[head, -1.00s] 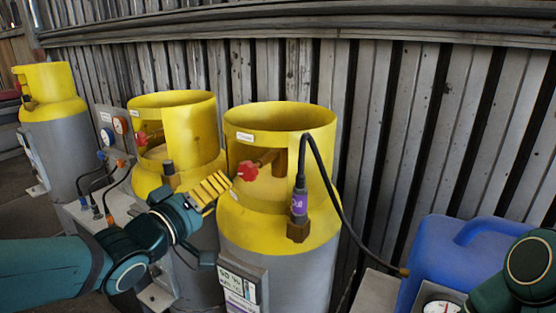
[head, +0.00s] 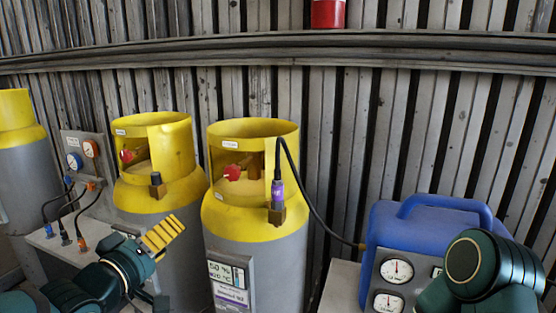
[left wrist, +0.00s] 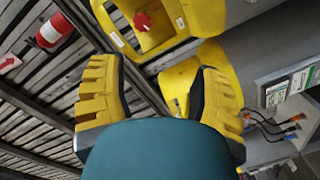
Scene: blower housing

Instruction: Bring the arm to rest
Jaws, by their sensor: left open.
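My left gripper (head: 160,236) is in front of the middle gas cylinder in the head view, its yellow ribbed fingers pointing up and right. In the left wrist view its two fingers (left wrist: 160,105) stand wide apart with nothing between them. My left arm comes in from the lower left. My right arm (head: 482,268) shows at the lower right as dark green links, in front of the blue unit; its gripper is outside the frame.
Grey cylinders with yellow collars stand at the left, middle (head: 155,205) and right (head: 250,215). A black hose with a purple fitting (head: 277,194) runs to the blue unit (head: 410,235) with gauges. A gauge panel (head: 83,155) stands behind the left gripper. Corrugated wall lies behind.

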